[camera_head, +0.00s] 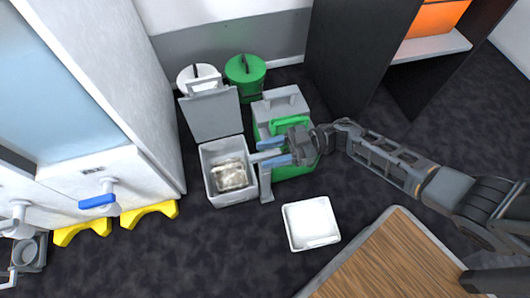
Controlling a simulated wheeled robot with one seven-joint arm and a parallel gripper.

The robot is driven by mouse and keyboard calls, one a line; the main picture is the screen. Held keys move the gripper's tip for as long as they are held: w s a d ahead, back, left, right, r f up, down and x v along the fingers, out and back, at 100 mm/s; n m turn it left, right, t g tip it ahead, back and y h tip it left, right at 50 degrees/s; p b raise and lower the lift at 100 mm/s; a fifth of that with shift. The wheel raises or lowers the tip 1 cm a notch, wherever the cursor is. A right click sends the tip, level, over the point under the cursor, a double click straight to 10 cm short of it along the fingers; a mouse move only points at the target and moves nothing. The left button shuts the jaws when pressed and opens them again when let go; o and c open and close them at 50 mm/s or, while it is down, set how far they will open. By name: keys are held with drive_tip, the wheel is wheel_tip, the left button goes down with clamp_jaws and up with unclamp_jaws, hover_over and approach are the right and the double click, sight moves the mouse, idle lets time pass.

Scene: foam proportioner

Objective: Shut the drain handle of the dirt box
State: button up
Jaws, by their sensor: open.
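The open grey box (212,182), which looks like the dirt box, stands on the floor with its lid (210,115) raised at the back. A pale lumpy mass (231,175) lies inside it. A small grey lever-like part (266,188) stands at its right side and may be the drain handle; its exact position is hard to tell. My gripper (264,151) reaches in from the right. Its bluish fingers are spread, pointing left toward the box's right wall, just above the grey part. I cannot tell whether they touch anything. The gripper partly hides the space right of the box.
A green container with a grey top (281,104) stands behind my gripper. A white bin (187,76) and a green bin (245,74) stand by the wall. A white tray (293,229) and a wooden-topped surface (390,262) are in front. A blue handle (97,201) juts from the left cabinet.

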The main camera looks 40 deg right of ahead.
drive_tip(key=shift+x, duration=0.75)
drive_tip(key=shift+c, duration=0.5)
clamp_jaws()
